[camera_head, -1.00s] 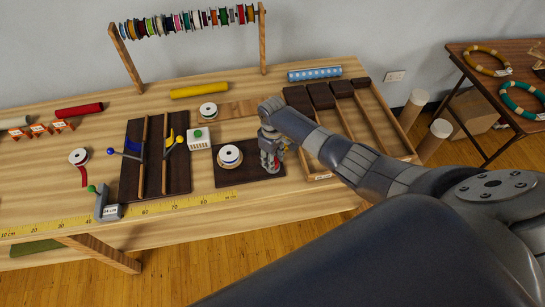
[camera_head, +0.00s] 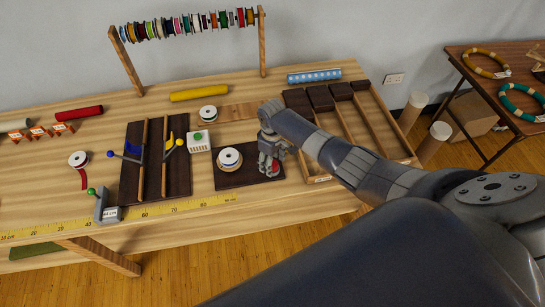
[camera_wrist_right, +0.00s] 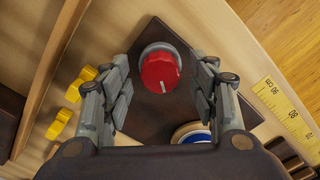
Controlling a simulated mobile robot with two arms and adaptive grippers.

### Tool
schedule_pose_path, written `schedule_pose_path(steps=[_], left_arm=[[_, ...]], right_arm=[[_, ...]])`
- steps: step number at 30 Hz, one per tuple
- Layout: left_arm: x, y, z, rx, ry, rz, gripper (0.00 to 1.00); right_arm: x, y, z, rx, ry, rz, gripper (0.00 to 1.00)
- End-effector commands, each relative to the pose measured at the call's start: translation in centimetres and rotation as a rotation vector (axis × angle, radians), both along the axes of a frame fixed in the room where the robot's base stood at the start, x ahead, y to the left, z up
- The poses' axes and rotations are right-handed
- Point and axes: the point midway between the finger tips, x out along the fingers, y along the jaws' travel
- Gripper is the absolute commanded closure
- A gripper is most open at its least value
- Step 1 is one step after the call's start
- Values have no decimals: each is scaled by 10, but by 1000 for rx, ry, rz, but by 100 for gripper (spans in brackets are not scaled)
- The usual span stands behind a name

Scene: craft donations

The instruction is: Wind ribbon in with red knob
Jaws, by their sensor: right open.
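The red knob (camera_wrist_right: 160,72) stands on a dark base plate (camera_wrist_right: 150,118) in the right wrist view, with a pale pointer line on its face. My right gripper (camera_wrist_right: 160,95) is open, with its fingers on either side of the knob and apart from it. In the head view the right gripper (camera_head: 268,160) is over the right part of the base plate (camera_head: 235,181), and a little red of the knob shows by its fingers. A white spool (camera_head: 229,159) sits on the plate's left part; its blue-ringed edge shows in the wrist view (camera_wrist_right: 195,133). My left gripper is not in view.
A dark board with blue and yellow levers (camera_head: 135,185) and a white box with a green button (camera_head: 198,141) stand to the left. A divided wooden tray (camera_head: 350,120) lies close on the right. A yellow ruler (camera_head: 165,208) runs along the front edge.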

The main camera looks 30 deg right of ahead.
Motion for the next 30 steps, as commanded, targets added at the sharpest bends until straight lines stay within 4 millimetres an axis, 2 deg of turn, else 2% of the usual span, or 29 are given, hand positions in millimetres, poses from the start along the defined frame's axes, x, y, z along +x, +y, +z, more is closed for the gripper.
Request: schedule_pose_path(steps=[8, 15, 21, 30], left_arm=[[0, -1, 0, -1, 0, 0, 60], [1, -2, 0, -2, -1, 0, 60], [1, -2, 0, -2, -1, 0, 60], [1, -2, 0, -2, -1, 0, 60]], right_arm=[[1, -1, 29, 1, -5, 1, 46], [1, 0, 77, 1, -5, 0, 46], [0, -1, 107, 0, -1, 0, 46], [0, -1, 119, 0, 0, -1, 46]])
